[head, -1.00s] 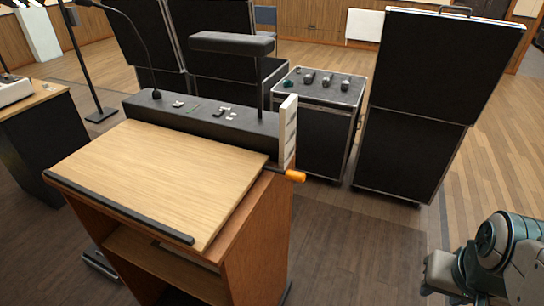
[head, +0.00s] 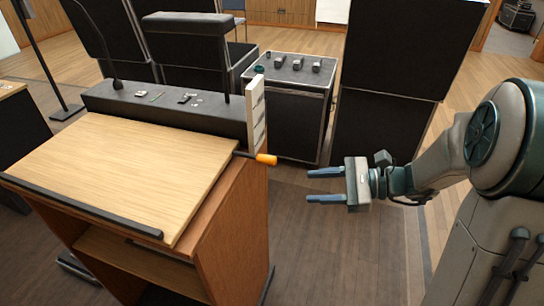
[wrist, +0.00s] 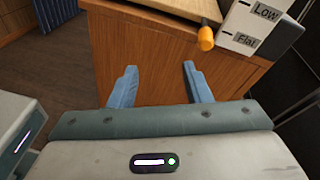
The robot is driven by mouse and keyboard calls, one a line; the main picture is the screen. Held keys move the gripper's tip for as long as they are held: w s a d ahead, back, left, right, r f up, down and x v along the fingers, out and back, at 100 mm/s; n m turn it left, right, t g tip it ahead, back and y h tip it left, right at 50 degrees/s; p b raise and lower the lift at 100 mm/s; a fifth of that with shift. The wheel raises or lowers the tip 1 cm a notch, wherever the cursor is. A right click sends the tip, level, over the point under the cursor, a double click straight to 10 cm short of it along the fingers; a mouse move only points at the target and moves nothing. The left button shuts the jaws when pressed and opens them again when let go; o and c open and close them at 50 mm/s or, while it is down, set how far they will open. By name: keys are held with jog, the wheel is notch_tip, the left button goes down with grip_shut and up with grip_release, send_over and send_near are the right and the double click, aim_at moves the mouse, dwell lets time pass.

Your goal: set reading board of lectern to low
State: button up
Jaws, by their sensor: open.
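An orange handle (head: 266,160) sticks out from the board's right side. Beside it a white scale plate (head: 256,112) stands upright. In the wrist view the plate (wrist: 238,22) reads "Low" and "Flat", and the orange handle (wrist: 205,38) is left of the "Flat" label. Any other labels are out of view. My gripper (head: 311,185) is open and empty, right of the handle and apart from it. Its fingers point at the lectern's side.
A black case with knobs (head: 290,105) stands behind the lectern, and a tall black case (head: 385,120) is behind my arm. A black control strip with a lamp (head: 165,105) runs along the lectern's back edge. The floor between gripper and lectern is clear.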

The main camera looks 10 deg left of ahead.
aim_at(276, 161)
jog(key=w+m+t+y, duration=0.2)
jog(key=w+m, duration=0.1)
jog(key=w, duration=0.2)
jog(key=a, duration=0.4)
jog(key=a+p, duration=0.1)
jog(key=a, duration=0.3)
jog(key=w+a+p, duration=0.1)
jog(key=a, duration=0.4)
jog(key=shift+w+a+f, duration=0.1)
jog(key=shift+f, duration=0.05)
grip_shut()
